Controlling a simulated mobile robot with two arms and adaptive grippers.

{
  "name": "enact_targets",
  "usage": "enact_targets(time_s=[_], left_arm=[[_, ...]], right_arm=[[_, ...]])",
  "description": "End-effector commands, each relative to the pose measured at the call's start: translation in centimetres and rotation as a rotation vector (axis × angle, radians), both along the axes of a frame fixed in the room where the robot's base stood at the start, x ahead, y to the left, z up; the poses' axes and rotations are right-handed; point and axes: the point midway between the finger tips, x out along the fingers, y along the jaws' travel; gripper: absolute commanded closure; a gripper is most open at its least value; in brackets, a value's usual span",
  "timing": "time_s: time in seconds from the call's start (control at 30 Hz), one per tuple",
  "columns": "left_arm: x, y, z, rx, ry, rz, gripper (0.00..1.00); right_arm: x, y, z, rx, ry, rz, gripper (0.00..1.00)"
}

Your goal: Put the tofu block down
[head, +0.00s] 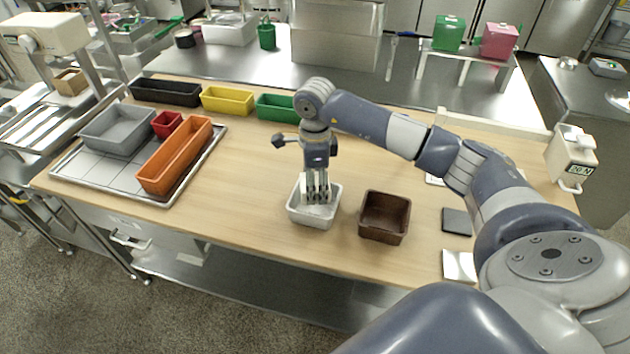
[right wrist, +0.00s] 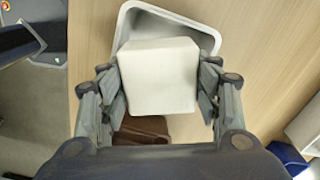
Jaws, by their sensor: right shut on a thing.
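The tofu block (right wrist: 158,78) is a white, blocky piece between the fingers of my right gripper in the right wrist view. My right gripper (head: 318,197) is shut on it and points down into the light grey bin (head: 312,220) near the table's front edge. The bin's rim also shows behind the block in the right wrist view (right wrist: 213,36). In the head view the fingers mostly hide the block. I cannot tell whether the block touches the bin's floor. My left gripper is not in view.
A brown bin (head: 384,216) stands just right of the grey bin. A tray (head: 205,152) at left holds an orange bin (head: 175,155), a red bin and a grey bin. Black, yellow and green bins line the back. Bare wood lies left of the gripper.

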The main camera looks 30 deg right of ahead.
Motion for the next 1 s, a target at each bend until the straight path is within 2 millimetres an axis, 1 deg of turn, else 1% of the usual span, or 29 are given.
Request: enact_targets(time_s=[0.03,0.27,0.67,0.77,0.8,0.87,0.9,1.0], left_arm=[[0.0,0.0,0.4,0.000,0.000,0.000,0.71],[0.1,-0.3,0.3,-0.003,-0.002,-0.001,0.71],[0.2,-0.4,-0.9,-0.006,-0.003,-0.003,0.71],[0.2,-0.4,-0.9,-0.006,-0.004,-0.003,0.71],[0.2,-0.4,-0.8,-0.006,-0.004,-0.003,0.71],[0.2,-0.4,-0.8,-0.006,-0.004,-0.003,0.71],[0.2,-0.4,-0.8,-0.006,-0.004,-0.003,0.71],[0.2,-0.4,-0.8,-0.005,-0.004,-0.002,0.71]], right_arm=[[0.0,0.1,-0.3,0.000,0.001,0.000,0.55],[0.1,0.0,-0.5,0.001,-0.003,0.000,0.55],[0.0,0.0,-1.8,0.000,-0.002,0.000,0.55],[0.0,0.0,-1.7,0.000,-0.002,0.000,0.55],[0.0,0.0,-1.8,0.000,-0.001,0.000,0.40],[0.0,0.0,-1.8,0.000,-0.001,0.000,0.26],[0.0,0.0,-1.8,0.000,-0.001,0.000,0.22],[0.0,0.0,-1.7,0.000,-0.001,0.000,0.22]])
